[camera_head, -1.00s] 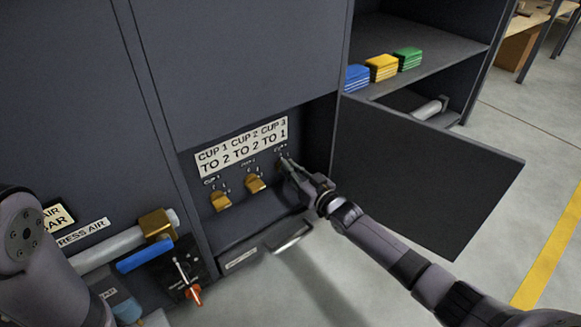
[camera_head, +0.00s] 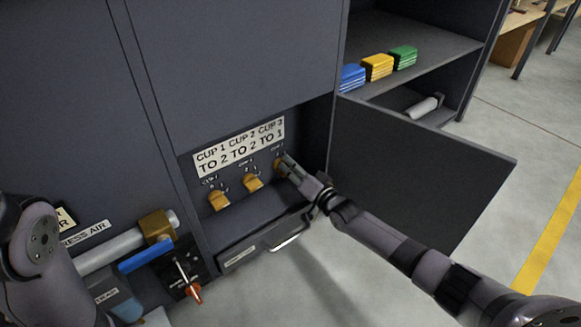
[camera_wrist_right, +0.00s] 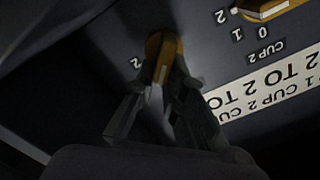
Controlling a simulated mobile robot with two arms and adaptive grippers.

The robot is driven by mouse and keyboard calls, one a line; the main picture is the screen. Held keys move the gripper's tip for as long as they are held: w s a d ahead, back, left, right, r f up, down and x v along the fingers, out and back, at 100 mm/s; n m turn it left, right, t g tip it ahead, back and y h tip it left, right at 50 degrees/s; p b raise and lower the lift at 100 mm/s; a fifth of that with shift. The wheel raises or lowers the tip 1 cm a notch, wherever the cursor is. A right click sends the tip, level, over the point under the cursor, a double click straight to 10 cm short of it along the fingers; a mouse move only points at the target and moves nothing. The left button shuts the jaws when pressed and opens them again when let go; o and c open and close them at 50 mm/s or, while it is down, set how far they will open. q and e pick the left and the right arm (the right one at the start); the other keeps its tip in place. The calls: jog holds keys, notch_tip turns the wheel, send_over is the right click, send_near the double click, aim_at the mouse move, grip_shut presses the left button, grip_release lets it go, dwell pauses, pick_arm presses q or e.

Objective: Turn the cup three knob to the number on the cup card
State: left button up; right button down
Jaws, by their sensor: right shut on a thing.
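The cup card (camera_head: 238,147) is a white label reading CUP 1 TO 2, CUP 2 TO 2 and CUP 3 TO 1; part of it shows upside down in the right wrist view (camera_wrist_right: 270,85). The cup three knob (camera_head: 279,163) is the rightmost yellow knob below it, mostly hidden by my right gripper (camera_head: 286,162). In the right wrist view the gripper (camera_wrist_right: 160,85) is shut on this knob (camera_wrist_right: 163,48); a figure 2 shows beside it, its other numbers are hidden. My left arm is at the left edge; its gripper is out of view.
The cup two knob (camera_head: 252,181) and cup one knob (camera_head: 219,200) sit to the left. An open door panel (camera_head: 420,175) stands right of the recess, close to my right arm. A pipe with a blue lever (camera_head: 146,254) is at lower left.

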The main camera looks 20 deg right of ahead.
jog(key=shift+d, duration=0.1)
dwell(0.4)
jog(key=c, duration=1.6)
grip_release()
jog(key=shift+c, duration=0.2)
jog(key=shift+s, duration=0.1)
jog(key=v, duration=1.1)
jog(key=shift+s+d, duration=0.15)
jog(key=shift+s, duration=0.25)
